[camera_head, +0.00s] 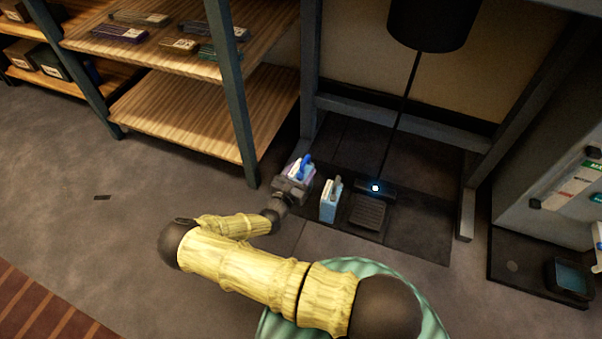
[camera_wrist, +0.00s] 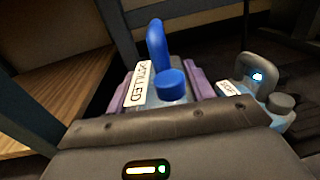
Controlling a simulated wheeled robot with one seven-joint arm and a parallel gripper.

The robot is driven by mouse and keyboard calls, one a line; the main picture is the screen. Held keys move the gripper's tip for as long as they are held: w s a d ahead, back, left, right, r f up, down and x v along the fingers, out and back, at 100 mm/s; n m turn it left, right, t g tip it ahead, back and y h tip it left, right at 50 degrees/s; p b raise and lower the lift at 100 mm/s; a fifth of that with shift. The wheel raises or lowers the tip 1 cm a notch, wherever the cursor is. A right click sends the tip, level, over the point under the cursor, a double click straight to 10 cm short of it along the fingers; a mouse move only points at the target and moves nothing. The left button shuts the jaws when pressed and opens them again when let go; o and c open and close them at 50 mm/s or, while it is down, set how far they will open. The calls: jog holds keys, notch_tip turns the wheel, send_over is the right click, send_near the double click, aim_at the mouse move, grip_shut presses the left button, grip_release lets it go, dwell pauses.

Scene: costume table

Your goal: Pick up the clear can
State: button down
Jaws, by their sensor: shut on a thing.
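My gripper (camera_head: 296,182) is low, near the floor in front of the frame bay. It is shut on a can (camera_head: 303,168) with a blue handle. In the wrist view this can (camera_wrist: 171,83) shows a blue cap, a blue handle and a white label reading DISTILLED. The purple finger pads of my gripper (camera_wrist: 163,92) press on both its sides. The can's lower part is hidden by my gripper. A second, pale blue can (camera_head: 330,203) with a grey handle stands just right of it. It also shows in the wrist view (camera_wrist: 279,115), its label hard to read.
A black pedal (camera_head: 368,211) with a lit blue-white spot behind it lies right of the second can. A wooden shelf unit (camera_head: 185,110) with a metal post (camera_head: 233,95) stands close on the left. Open floor (camera_head: 90,170) lies at the left.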

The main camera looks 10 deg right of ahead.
jog(key=shift+r+p, duration=1)
jog(key=shift+r, duration=1.05)
jog(key=shift+w, duration=0.1)
jog(key=shift+r, duration=0.15)
notch_tip(320, 180, up, 32)
jog(key=n+t+y+p, duration=0.3)
jog(key=n+y+p, duration=0.2)
jog(key=p, duration=1.3)
jog(key=shift+s+a+t+y+p, duration=0.3)
jog(key=shift+s+a+t+y, duration=0.1)
jog(key=shift+y, duration=0.5)
jog(key=shift+d+f, duration=0.1)
jog(key=shift+f, duration=0.1)
